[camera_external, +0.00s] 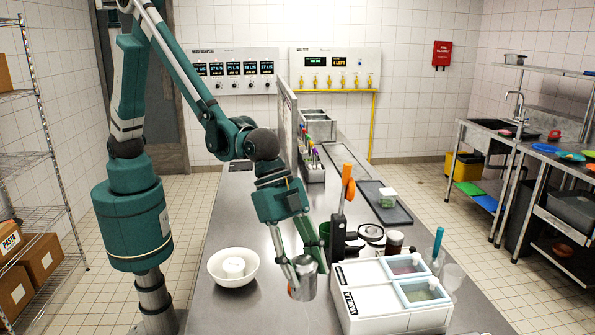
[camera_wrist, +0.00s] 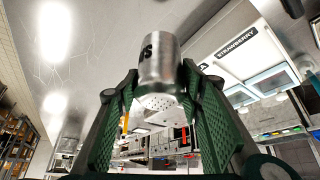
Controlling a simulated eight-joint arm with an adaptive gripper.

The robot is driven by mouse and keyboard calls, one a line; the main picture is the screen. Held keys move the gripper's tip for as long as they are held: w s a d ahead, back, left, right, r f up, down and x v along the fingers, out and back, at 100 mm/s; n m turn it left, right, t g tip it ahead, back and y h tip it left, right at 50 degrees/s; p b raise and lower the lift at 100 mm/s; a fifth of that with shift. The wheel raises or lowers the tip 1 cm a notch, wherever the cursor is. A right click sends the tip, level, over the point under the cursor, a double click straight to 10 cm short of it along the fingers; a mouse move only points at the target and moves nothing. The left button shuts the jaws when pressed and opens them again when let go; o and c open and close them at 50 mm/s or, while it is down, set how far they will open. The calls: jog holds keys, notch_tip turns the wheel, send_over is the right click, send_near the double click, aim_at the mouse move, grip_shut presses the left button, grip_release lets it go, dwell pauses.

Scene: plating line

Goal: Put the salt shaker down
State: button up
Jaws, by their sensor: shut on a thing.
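The salt shaker (camera_external: 304,284) is a silver metal cylinder, tilted, at the front of the steel counter in the external view. In the wrist view the salt shaker (camera_wrist: 159,62) shows dark lettering on its side and a pale end with small holes. My gripper (camera_external: 304,268) is shut on it, and its green pads (camera_wrist: 158,88) press on both sides. The shaker appears held above the counter (camera_external: 262,312), but its exact height is hard to tell.
A white bowl (camera_external: 216,276) with a small white item inside stands left of the shaker. A white ice-cream box (camera_external: 380,318) with lidded tubs stands close on the right. A black stand (camera_external: 338,238) with an orange-handled tool is behind it. Bare counter lies between bowl and box.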

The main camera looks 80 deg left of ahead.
notch_tip(320, 180, up, 26)
jog(key=w+a+n+t+y+b, duration=0.2)
jog(key=w+a+n, duration=0.6)
jog(key=w+a, duration=2.55)
notch_tip(320, 180, down, 26)
jog(key=s+a+y+p, duration=0.1)
jog(key=shift+s+a+f, duration=0.15)
jog(key=shift+s+f, duration=0.1)
notch_tip(320, 180, down, 6)
jog(key=shift+f, duration=0.2)
jog(key=shift+f, duration=1.75)
